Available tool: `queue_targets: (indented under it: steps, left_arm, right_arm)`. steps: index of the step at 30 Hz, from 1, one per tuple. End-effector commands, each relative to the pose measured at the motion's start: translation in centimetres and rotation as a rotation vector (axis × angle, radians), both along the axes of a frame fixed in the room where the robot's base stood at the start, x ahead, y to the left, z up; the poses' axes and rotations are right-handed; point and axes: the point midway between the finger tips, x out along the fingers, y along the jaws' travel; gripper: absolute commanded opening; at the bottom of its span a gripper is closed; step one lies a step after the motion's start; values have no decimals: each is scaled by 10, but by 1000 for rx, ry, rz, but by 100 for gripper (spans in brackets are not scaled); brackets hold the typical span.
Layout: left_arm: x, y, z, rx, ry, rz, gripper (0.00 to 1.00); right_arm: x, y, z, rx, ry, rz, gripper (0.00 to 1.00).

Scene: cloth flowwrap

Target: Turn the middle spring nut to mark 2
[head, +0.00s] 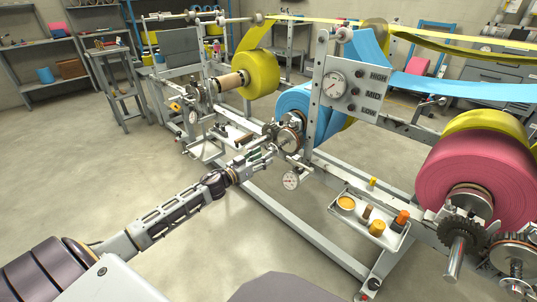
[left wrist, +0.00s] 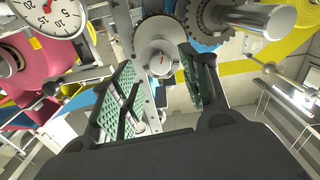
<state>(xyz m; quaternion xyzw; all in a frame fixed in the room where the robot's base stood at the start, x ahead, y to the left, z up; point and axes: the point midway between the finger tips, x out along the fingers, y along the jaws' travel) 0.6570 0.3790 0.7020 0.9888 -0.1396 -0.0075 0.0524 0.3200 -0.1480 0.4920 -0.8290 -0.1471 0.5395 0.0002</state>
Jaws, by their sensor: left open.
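My left gripper (head: 264,154) reaches in from the left and is open, its fingertips close to the middle brake assembly of the machine. A round metal disc with a nut-like hub (head: 289,138), likely the middle spring nut, sits beside the blue roll (head: 306,104). In the left wrist view the hub (left wrist: 159,63) shows between the two green-padded fingers of my left gripper (left wrist: 160,60), with nothing gripped. A small red mark shows on the hub. I cannot read a mark number on it. My right gripper is not in view.
A white dial (head: 291,181) hangs just below the hub; a dial also fills a corner of the left wrist view (left wrist: 40,14). A toothed wheel (left wrist: 210,20) stands close to the right finger. A tray (head: 340,214) with small containers is on the frame. Open floor lies left.

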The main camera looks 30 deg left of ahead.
Motion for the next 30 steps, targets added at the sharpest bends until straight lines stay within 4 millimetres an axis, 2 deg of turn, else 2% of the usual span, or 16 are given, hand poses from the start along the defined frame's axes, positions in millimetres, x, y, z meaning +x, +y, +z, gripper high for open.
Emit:
queue_targets:
  steps: [18,30]
  left_arm:
    - [32,-9,1,2,-2,0,46]
    - [39,-11,1,2,-1,1,46]
  right_arm:
    - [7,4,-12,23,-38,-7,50]
    - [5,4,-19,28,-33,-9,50]
